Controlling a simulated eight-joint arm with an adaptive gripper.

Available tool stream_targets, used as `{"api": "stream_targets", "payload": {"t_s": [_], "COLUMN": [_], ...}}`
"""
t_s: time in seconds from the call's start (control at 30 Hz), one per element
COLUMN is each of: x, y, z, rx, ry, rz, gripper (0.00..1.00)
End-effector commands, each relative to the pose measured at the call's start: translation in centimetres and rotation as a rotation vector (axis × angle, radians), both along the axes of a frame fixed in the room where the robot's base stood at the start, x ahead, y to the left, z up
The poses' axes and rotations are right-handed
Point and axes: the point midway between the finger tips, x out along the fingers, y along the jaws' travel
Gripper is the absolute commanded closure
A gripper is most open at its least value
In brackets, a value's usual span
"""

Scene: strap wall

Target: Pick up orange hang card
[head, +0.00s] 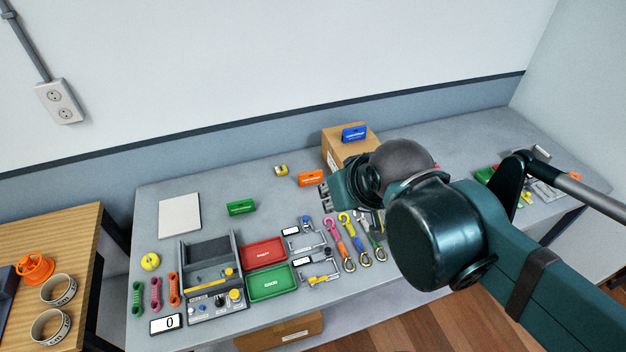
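The orange hang card (310,178) stands on the grey bench, just left of the cardboard box. My gripper (325,194) is close to its lower right in the picture, with its fingers pointing left. The card is not visibly between the fingers. The fingers are small and partly hidden by my wrist, so I cannot tell whether they are open or shut.
A cardboard box (338,150) with a blue card (354,133) on it stands behind my gripper. A green card (241,208) stands to the left. Red (265,253) and green (270,282) trays, and colourful straps (350,240), lie in front.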

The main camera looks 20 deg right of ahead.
Motion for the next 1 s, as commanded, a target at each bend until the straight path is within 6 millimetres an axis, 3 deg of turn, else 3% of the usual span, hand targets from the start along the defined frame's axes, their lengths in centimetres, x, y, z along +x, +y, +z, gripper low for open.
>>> {"api": "stream_targets", "payload": {"t_s": [1.0], "x": [0.39], "y": [-0.03], "z": [0.08], "rx": [0.009], "ry": [0.006], "rz": [-0.012], "gripper": [0.7]}}
